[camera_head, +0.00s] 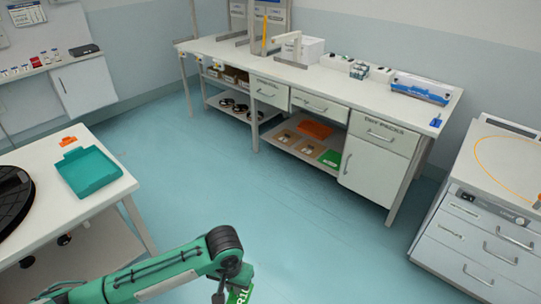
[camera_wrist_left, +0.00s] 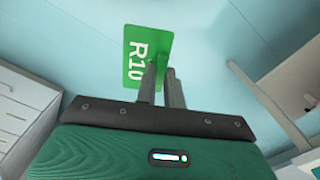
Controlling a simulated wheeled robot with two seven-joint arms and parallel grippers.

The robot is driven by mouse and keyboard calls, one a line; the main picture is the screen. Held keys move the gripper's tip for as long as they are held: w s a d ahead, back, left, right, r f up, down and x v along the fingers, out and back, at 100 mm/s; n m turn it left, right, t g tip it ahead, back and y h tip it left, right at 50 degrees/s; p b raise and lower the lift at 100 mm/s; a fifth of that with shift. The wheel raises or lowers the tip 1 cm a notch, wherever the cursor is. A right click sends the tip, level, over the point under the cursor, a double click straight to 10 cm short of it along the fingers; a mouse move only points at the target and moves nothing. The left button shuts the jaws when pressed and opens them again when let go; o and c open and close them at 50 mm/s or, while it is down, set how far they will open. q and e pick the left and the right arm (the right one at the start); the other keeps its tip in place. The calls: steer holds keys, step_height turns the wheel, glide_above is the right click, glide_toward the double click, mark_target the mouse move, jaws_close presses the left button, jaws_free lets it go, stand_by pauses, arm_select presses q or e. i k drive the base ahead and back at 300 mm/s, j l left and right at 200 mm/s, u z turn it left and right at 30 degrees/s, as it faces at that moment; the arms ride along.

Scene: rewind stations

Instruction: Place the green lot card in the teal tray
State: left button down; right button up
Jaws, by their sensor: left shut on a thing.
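The green lot card (camera_wrist_left: 141,57), with white "R10" lettering, is between the fingertips of my left gripper (camera_wrist_left: 160,70) in the left wrist view. The gripper is shut on the card's edge. In the head view the card (camera_head: 240,295) shows partly at the bottom edge, below my left gripper (camera_head: 232,286), over open floor. The teal tray (camera_head: 88,172) lies on the white table at the left, apart from the gripper and up to its left. The tray looks empty. My right gripper is not in view.
The white table (camera_head: 75,215) also holds a black round disc (camera_head: 12,200) and an orange card (camera_head: 68,142). A long workbench (camera_head: 290,75) stands at the back, with another green card (camera_head: 330,158) on its lower shelf. A drawer cabinet (camera_head: 485,220) stands right. The floor between is clear.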

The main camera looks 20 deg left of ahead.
mark_target(96, 168)
steer(key=k+j+u, duration=0.1)
steer(key=j, duration=1.2)
steer(key=k+j+u, duration=0.1)
steer(key=j, duration=1.2)
